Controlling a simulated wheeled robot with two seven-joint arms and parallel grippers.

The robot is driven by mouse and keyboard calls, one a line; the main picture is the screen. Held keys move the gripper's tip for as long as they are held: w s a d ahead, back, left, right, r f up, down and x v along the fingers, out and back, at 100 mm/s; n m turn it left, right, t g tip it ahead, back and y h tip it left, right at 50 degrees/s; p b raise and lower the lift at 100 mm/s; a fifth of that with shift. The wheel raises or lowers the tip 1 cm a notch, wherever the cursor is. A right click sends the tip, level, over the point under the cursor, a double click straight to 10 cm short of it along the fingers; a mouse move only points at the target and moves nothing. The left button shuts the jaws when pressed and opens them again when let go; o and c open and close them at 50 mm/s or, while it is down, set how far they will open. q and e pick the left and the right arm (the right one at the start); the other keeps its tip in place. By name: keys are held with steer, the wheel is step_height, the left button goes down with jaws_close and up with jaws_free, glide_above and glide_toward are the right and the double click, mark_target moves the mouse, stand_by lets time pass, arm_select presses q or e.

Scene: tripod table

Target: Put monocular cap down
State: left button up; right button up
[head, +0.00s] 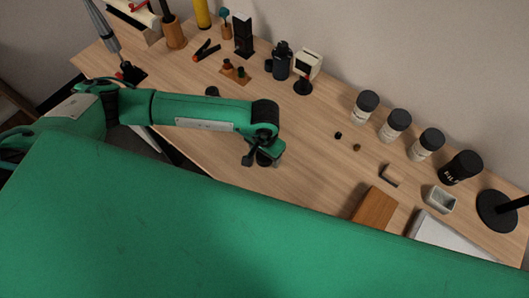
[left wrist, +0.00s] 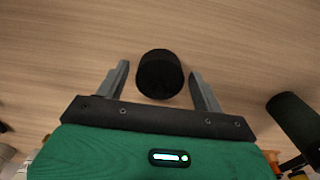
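A black round cap-like piece (left wrist: 160,75) lies between the two fingers of my left gripper (left wrist: 160,78) in the left wrist view. A narrow gap shows on each side of it, so the fingers look open and not closed on it. I cannot tell whether it rests on the wooden table. In the head view, my left gripper (head: 257,157) points down low over the middle of the table (head: 300,180), and hides most of the cap there. My right gripper is not in view.
Several black-lidded jars (head: 396,124) stand at the back right. A brown wooden block (head: 374,210) lies to the right. A large green surface covers the front of the head view.

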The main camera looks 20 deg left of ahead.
arm_select(q)
steer(key=shift+r, duration=0.3)
step_height(320, 180, up, 11)
steer(key=b, duration=0.3)
steer(key=shift+f, duration=0.1)
steer(key=shift+r, duration=0.45)
